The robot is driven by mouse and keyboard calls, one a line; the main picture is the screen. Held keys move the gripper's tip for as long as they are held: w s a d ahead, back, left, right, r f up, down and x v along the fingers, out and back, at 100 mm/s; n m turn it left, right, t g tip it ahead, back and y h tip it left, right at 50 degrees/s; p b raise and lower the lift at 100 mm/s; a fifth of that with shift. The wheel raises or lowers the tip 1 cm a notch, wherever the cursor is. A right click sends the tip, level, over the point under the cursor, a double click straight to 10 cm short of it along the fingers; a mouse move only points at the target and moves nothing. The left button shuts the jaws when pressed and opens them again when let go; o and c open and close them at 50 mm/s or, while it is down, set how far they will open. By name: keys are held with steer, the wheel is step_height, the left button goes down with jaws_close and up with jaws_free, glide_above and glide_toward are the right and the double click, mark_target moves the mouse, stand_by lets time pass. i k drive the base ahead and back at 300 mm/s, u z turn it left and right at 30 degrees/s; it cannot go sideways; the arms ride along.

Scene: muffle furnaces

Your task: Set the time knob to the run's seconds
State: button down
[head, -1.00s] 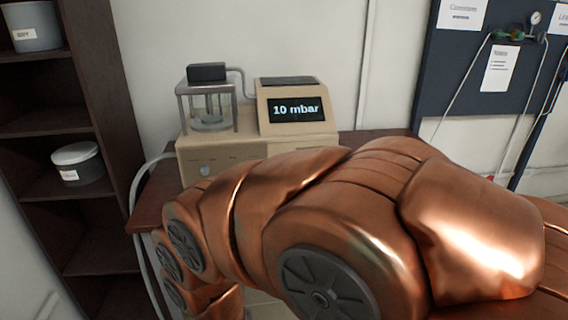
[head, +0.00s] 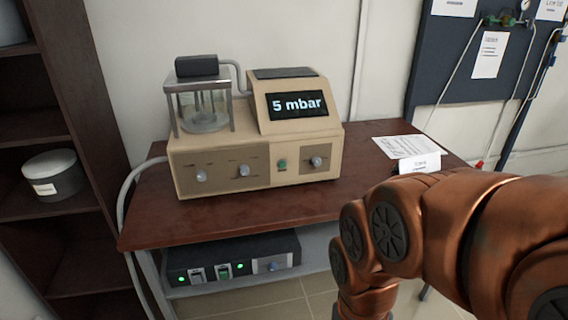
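A beige instrument (head: 225,187) stands on the brown table with a display (head: 297,105) reading "5 mbar". Its front panel has a left knob (head: 201,176), a middle knob (head: 244,170) and a right knob (head: 316,161). Their labels are too small to read, so I cannot tell which is the time knob. A green switch (head: 282,165) sits between the middle and right knobs. A glass chamber (head: 205,105) with a dark lid stands on its left part. My copper arm is at the lower right, apart from the panel. My gripper is out of view.
A printed sheet (head: 408,146) and a small white card (head: 420,163) lie on the table (head: 255,207) to the right. A dark box (head: 232,258) with green lights and a knob sits on the shelf below. A bookcase (head: 75,140) stands left; a hose runs down beside the table.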

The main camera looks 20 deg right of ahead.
mark_target(244, 169)
steer(key=u, duration=1.8)
steer(key=i, duration=0.45)
steer(key=z, duration=1.1)
